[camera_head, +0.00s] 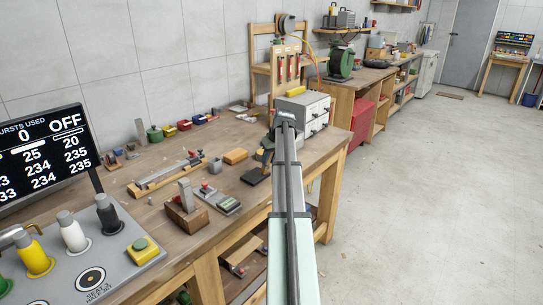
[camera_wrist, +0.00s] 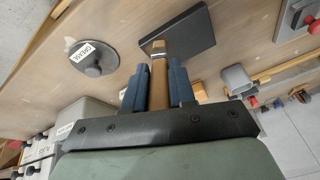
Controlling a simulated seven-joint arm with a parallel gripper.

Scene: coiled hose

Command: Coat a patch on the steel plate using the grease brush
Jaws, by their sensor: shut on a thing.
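The grease brush (camera_wrist: 159,85) has a brown wooden handle, held between the two blue fingers of my gripper (camera_wrist: 158,72). Its pale-banded tip overlaps the near-left edge of the dark, flat steel plate (camera_wrist: 185,42) in the wrist view. I cannot tell whether the tip touches the plate. The plate lies on the wooden bench and also shows in the head view (camera_head: 254,179), just below my gripper (camera_head: 267,143). A grey round grease pot (camera_wrist: 95,60) with a knob on top and a label stands left of the plate in the wrist view. My arm hides it in the head view.
A grey drawer cabinet (camera_head: 311,108) stands behind my gripper. A wooden block (camera_head: 235,156) and a small device (camera_head: 222,201) lie left of the plate. A display screen (camera_head: 47,150) and a bottle panel (camera_head: 108,248) fill the left front. Bare bench (camera_head: 160,165) shows between items.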

